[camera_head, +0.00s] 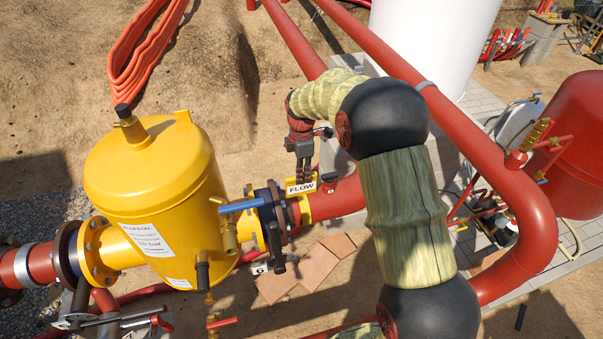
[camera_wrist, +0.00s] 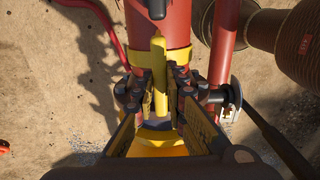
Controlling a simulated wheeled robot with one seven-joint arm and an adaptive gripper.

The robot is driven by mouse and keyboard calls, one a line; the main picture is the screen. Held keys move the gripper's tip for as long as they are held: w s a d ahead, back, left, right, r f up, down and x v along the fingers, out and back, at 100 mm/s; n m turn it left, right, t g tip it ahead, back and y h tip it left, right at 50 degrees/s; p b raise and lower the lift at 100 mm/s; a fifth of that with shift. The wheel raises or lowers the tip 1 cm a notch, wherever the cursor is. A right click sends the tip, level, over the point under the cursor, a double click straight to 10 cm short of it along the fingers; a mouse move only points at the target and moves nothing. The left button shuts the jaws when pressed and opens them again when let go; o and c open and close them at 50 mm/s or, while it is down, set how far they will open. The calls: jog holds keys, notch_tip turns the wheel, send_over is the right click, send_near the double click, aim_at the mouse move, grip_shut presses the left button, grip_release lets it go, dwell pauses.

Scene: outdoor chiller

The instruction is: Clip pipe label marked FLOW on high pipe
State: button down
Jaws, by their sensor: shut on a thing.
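The yellow label marked FLOW (camera_head: 301,188) is over the red pipe (camera_head: 342,197), just right of the dark flange by the yellow tank. In the wrist view the label's thin yellow plate (camera_wrist: 160,75) stands edge-on between my fingers. A yellow clip band (camera_wrist: 180,57) lies across the red pipe (camera_wrist: 143,25) and seems to sit against it; whether it grips all the way round is hidden. My gripper (camera_head: 304,181), pointing down, is shut on the label; it also shows in the wrist view (camera_wrist: 159,92).
A yellow tank (camera_head: 150,190) with a blue-handled valve (camera_head: 240,206) stands left of the label. A large red pipe (camera_head: 515,200) curves past on the right. A white cylinder (camera_head: 440,35) stands behind.

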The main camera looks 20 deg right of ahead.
jog(key=c, duration=1.7)
grip_release()
jog(key=shift+r, duration=0.1)
jog(key=shift+c, duration=0.2)
jog(key=shift+o, duration=0.3)
jog(key=o, duration=0.4)
jog(key=shift+c, duration=0.2)
jog(key=shift+o, duration=0.3)
jog(key=shift+r+p, duration=1.9)
jog(key=shift+r, duration=1.6)
